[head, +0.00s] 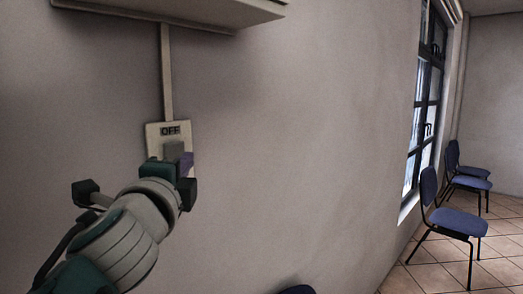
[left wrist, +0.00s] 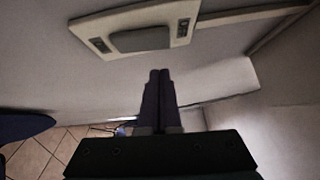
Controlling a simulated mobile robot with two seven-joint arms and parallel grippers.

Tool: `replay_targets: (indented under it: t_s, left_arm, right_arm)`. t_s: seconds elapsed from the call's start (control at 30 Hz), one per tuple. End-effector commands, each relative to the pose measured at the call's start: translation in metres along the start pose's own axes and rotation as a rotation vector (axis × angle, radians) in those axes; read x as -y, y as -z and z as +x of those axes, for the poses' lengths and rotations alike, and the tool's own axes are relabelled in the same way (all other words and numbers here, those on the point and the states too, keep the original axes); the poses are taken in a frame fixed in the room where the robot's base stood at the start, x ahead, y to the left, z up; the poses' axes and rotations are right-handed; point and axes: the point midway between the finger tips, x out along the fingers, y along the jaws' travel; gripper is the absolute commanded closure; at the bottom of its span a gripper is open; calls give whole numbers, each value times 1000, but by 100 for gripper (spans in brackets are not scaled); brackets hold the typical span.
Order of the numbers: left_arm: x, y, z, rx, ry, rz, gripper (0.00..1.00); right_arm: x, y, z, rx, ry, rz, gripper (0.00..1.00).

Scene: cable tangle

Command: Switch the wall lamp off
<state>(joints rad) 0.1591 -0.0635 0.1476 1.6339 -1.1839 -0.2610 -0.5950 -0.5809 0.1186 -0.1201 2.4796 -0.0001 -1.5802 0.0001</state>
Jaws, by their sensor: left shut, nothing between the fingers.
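A pale switch plate (head: 154,131) with a grey rocker (head: 173,149) is on the wall, and the word OFF shows above the rocker. A pale conduit (head: 167,75) runs up from it to a box-like fixture (head: 170,8), cut off by the top edge; I cannot tell if it is lit. My left gripper (head: 187,161) is at the plate's lower right, its fingers shut and empty. In the left wrist view, the shut fingertips (left wrist: 158,72) point toward the switch plate (left wrist: 90,29) and rocker (left wrist: 141,40); contact is unclear. My right gripper is out of view.
The wall around the plate is bare. The fixture overhangs above the switch.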

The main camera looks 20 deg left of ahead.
Motion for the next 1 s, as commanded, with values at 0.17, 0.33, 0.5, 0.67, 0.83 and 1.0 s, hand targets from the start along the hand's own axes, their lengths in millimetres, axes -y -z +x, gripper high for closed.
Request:
replay_targets:
  t_s: [0.17, 0.33, 0.5, 0.67, 0.83, 1.0]
  left_arm:
    - [2, -18, 16, 3, -1, 3, 100]
    - [0, -24, 21, 2, -1, 1, 100]
    - [0, -24, 21, 2, -1, 1, 100]
    - [1, -24, 21, 2, -3, -1, 100]
    - [11, -29, 27, 1, -48, -45, 100]
    - [2, -28, 26, 1, -47, -46, 100]
  right_arm:
    - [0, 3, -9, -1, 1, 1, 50]
    - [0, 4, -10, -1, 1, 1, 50]
    - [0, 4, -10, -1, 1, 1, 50]
    - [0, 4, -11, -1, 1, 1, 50]
    - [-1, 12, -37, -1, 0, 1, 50]
    - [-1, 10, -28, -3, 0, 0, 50]
